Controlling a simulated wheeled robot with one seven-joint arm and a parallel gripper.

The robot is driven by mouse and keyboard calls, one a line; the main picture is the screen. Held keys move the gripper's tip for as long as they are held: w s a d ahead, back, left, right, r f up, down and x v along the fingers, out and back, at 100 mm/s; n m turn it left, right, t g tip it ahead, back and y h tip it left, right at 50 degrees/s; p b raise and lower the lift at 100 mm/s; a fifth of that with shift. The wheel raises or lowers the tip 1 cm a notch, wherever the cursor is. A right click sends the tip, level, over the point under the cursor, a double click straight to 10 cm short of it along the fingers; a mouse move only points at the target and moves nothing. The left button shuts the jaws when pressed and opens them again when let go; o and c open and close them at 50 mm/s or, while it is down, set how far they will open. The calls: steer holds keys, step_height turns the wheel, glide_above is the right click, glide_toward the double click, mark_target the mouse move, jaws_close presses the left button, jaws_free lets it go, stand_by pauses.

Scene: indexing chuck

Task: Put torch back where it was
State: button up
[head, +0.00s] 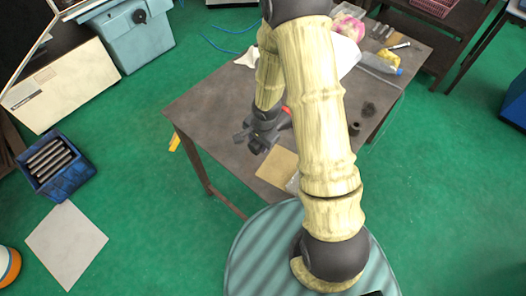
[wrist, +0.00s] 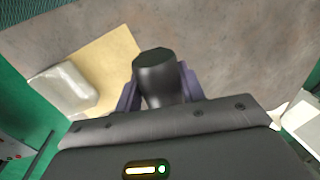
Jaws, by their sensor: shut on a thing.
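The torch (wrist: 160,72) shows in the wrist view as a dark, round-ended cylinder between the two purple fingers. My gripper (wrist: 162,88) is shut on it. In the head view my gripper (head: 258,140) is over the left part of the grey-brown table (head: 195,108), and the torch cannot be told apart from the dark gripper there. I cannot tell whether the torch touches the table. A tan sheet (head: 277,166) lies on the table close to the gripper; it also shows behind the torch in the wrist view (wrist: 105,60).
A pale, clear-looking block (wrist: 62,90) lies at the tan sheet's edge. A small black cylinder (head: 354,129) stands right of my arm. A clear bottle (head: 378,64) and a pink bag (head: 350,22) are at the table's back. The table's left part is mostly bare.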

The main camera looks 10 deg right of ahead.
steer(key=shift+f, duration=1.8)
steer(key=shift+f+p, duration=0.35)
steer(key=shift+f, duration=1.75)
steer(key=o, duration=0.9)
steer(key=shift+r, duration=0.15)
steer(key=r, duration=0.4)
steer(key=s+r, duration=0.1)
steer(key=r, duration=0.2)
steer(key=d+r, duration=0.1)
steer(key=r, duration=0.3)
steer(key=shift+s+r+b, duration=0.3)
steer(key=shift+r+b, duration=0.05)
